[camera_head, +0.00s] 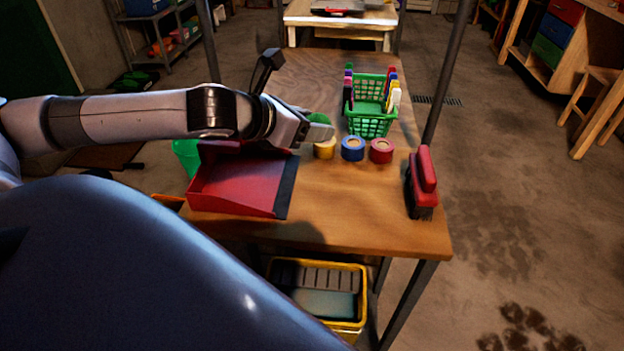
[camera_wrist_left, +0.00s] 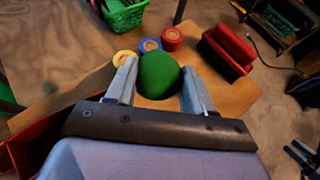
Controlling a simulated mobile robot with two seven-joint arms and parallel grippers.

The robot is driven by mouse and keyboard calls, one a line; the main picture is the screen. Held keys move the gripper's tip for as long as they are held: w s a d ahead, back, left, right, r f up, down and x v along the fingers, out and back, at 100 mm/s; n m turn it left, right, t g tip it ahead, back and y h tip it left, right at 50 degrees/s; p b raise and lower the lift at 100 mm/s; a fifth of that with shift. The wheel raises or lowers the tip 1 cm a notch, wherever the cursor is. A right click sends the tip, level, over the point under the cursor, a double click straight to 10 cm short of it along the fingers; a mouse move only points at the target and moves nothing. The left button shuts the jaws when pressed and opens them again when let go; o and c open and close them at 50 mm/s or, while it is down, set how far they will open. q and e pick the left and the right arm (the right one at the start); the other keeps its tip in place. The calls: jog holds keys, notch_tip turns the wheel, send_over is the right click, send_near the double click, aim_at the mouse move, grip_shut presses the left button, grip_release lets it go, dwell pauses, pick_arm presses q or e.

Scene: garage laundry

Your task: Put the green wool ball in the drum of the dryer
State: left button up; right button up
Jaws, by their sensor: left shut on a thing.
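The green wool ball (camera_wrist_left: 159,75) is between the two fingers of my left gripper (camera_wrist_left: 160,88) in the left wrist view. The gripper is shut on it. In the head view, my left gripper (camera_head: 322,130) is over the wooden table, and only the top of the ball (camera_head: 319,118) shows behind a finger. I cannot tell how far the ball is above the table. The dryer and its drum cannot be made out in either view. My right gripper is not in view.
On the table (camera_head: 345,215) are a red dustpan (camera_head: 238,185), yellow, blue (camera_head: 353,149) and red (camera_head: 381,151) tape rolls, a green basket of markers (camera_head: 369,122) and a red brush (camera_head: 424,178). A yellow bin (camera_head: 346,328) sits below. Floor at right is open.

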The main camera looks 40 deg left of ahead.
pick_arm(q)
notch_tip(320, 180, down, 6)
jog(key=shift+f+b, duration=0.1)
jog(key=shift+b, duration=0.6)
jog(key=shift+f, duration=0.2)
notch_tip(320, 180, down, 4)
jog(key=shift+f+b, duration=0.1)
jog(key=shift+b, duration=0.55)
jog(key=shift+f, duration=0.15)
jog(key=shift+f, duration=0.1)
jog(key=o, duration=1)
